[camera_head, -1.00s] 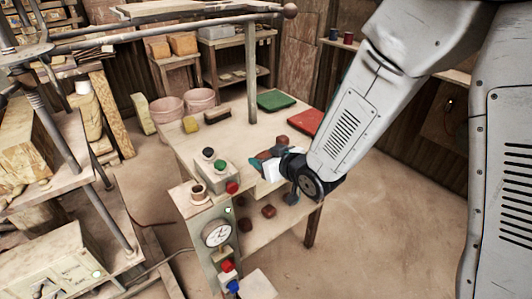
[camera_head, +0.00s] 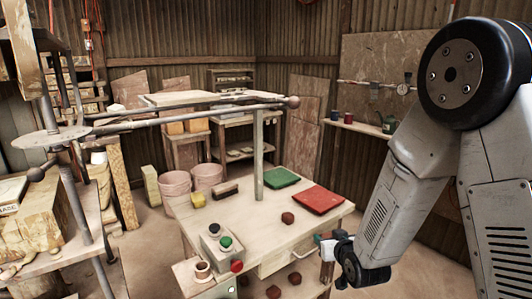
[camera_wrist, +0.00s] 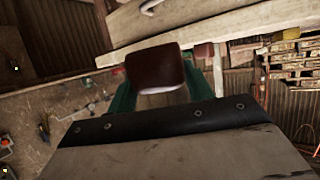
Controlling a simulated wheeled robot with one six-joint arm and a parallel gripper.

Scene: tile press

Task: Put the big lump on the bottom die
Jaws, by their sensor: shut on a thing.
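My gripper (camera_head: 326,243) is by the right front corner of the table in the head view. In the wrist view its teal fingers (camera_wrist: 160,92) are shut on a dark red-brown lump, which looks like the big lump (camera_wrist: 154,65). The held lump cannot be made out clearly in the head view. Another red-brown lump (camera_head: 287,218) lies on the tabletop. The press (camera_head: 55,135), with its wheel and rods, stands at the left. I cannot pick out the bottom die with certainty.
The table (camera_head: 235,212) carries a green tray (camera_head: 282,177), a red tray (camera_head: 317,199), a yellow block (camera_head: 198,200) and a brush (camera_head: 225,191). A button box (camera_head: 217,240) stands at its front left. Several lumps lie on the shelf below.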

